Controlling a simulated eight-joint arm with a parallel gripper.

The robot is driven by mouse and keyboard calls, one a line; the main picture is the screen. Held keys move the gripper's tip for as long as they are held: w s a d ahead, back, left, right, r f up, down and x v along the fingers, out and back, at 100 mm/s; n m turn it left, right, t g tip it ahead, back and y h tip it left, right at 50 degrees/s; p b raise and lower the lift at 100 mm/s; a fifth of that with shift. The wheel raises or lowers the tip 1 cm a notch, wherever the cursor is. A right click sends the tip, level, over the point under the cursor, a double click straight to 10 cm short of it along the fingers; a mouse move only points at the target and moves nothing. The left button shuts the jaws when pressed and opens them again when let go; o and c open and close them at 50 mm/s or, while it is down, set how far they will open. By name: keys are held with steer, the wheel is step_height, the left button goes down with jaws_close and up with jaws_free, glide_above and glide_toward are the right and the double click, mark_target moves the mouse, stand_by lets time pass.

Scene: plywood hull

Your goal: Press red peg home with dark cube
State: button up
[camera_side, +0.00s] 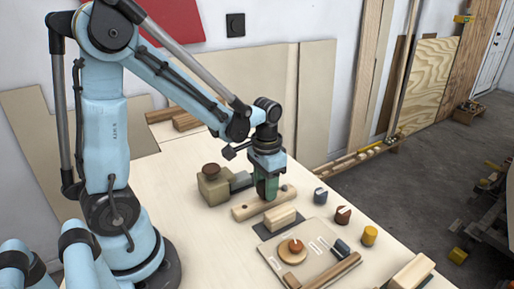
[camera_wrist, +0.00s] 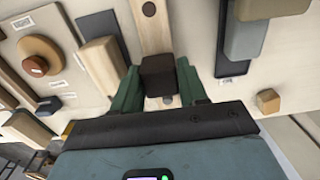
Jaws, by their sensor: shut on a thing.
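My gripper (camera_side: 266,192) has green fingers and is over the middle of a pale wooden bar (camera_side: 245,212). In the wrist view my gripper (camera_wrist: 159,88) is shut on a dark brown cube (camera_wrist: 158,70), held between the two fingers over the bar (camera_wrist: 149,35). I cannot tell whether the cube touches the bar. A small reddish-brown round spot (camera_wrist: 149,9) shows on the bar beyond the cube; whether it is a peg top or a hole is unclear. No red peg is clearly visible, and the cube hides the bar under it.
A pale block (camera_side: 280,217) lies close in front of the bar. A board (camera_side: 318,262) carries a round wooden disc (camera_side: 292,254) with an orange-brown knob. An olive block (camera_side: 212,190) stands behind left. Small cylinders, one yellow (camera_side: 369,235), stand along the table's right edge.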

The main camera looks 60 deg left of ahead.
steer(key=shift+f, duration=0.6)
stand_by(0.6)
steer(key=shift+r, duration=2.25)
